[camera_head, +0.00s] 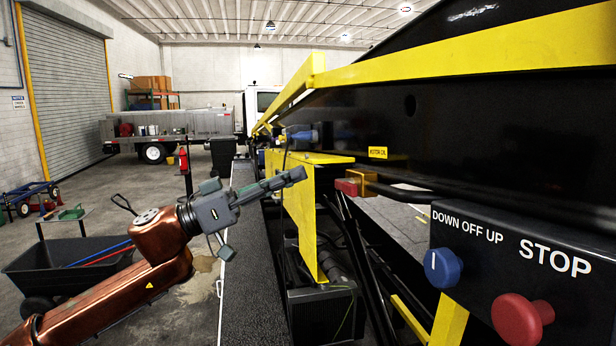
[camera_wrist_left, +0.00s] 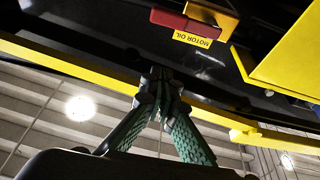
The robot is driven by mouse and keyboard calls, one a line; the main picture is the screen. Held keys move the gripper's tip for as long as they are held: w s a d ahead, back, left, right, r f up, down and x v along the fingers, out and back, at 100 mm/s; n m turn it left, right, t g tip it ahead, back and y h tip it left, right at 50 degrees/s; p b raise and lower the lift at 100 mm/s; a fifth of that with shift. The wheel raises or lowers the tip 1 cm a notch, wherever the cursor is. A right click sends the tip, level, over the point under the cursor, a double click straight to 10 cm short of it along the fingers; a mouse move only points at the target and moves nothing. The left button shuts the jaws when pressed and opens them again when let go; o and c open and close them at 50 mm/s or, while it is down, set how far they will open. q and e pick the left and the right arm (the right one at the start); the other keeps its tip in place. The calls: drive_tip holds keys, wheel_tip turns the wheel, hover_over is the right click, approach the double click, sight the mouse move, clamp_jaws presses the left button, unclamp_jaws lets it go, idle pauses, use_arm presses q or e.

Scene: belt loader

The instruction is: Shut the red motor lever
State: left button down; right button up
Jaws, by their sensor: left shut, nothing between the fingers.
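The red lever (camera_head: 347,187) sticks out from a yellow bracket on the black side of the belt loader, just below a yellow "MOTOR OIL" label (camera_head: 377,153). In the left wrist view the red lever (camera_wrist_left: 183,22) is at the top, next to the label. My left gripper (camera_head: 298,174) comes in from the left and points right. Its fingers are together and hold nothing. In the head view its tips are left of the lever, with a visible gap. In the left wrist view its fingertips (camera_wrist_left: 160,76) are below the lever. My right gripper is out of view.
A yellow frame (camera_head: 308,215) stands just past my left gripper. A control box with a blue knob (camera_head: 443,267) and a red stop button (camera_head: 521,318) is at the near right. A yellow rail (camera_head: 470,46) runs above. A black cart (camera_head: 65,265) stands lower left.

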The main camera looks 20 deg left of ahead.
sight(351, 187)
use_arm(q)
drive_tip(key=p+x, duration=0.4)
drive_tip(key=x, duration=0.5)
drive_tip(key=f, duration=0.2)
drive_tip(key=f+b, duration=0.1)
drive_tip(key=f, duration=0.1)
drive_tip(key=shift+s+f, duration=0.1)
drive_tip(key=shift+s, duration=0.25)
drive_tip(key=shift+d, duration=0.1)
drive_tip(key=shift+f, duration=0.1)
